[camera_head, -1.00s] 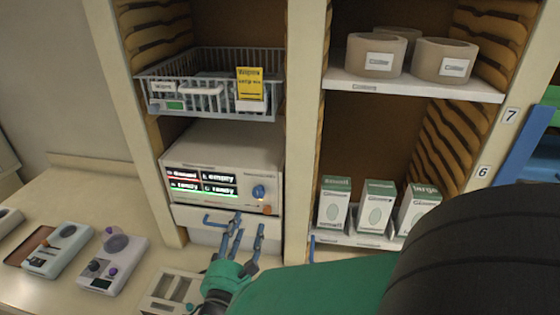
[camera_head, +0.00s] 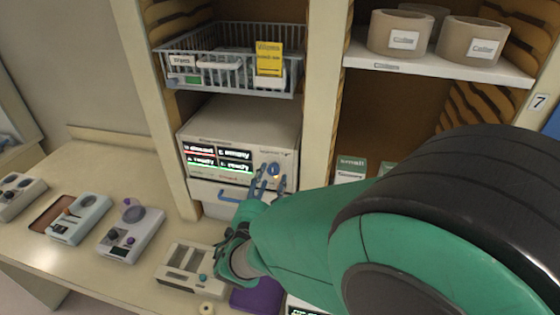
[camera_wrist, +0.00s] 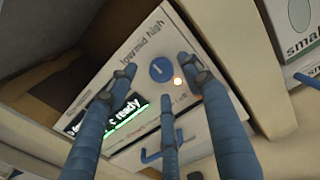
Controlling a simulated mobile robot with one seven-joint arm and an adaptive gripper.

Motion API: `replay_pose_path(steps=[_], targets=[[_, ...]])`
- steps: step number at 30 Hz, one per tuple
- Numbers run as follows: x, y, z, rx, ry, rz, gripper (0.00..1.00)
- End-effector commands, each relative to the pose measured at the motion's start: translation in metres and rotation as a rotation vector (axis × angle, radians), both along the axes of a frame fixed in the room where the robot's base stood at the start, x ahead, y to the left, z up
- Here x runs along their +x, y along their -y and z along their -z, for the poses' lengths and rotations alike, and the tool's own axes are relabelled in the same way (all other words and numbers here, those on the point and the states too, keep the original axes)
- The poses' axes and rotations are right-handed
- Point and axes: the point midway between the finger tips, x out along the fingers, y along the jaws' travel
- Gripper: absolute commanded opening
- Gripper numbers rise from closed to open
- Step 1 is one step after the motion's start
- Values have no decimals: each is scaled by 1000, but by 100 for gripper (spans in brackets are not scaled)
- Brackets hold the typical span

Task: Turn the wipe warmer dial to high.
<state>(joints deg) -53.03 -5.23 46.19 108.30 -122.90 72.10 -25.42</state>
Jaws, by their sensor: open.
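The wipe warmer (camera_head: 240,125) is a white box on a cabinet shelf, with a lit status display (camera_head: 218,159) on its front. Its round blue dial (camera_head: 273,169) is at the right of that front. In the wrist view the dial (camera_wrist: 160,69) sits below the printed words low, mid and high, beside a small glowing light (camera_wrist: 178,82). A pale mark shows on the dial; its exact setting is unclear. My gripper (camera_head: 270,178) has blue fingers spread open in front of the dial. In the wrist view the fingertips (camera_wrist: 158,78) surround the dial with no clear contact.
A wire basket (camera_head: 225,75) with a yellow sign is above the warmer. A drawer with a blue handle (camera_head: 235,197) is just below. Cabinet posts (camera_head: 322,120) flank the shelf. Several devices, including a grey one (camera_head: 130,235), stand on the counter. Boxes (camera_head: 350,170) are at right.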

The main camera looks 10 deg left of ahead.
Motion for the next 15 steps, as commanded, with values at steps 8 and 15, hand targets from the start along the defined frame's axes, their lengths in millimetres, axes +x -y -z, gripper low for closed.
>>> replay_pose_path(steps=[8, 15], targets=[[28, 0, 0, 1, 0, 1, 50], [33, 0, 0, 0, 0, 0, 50]])
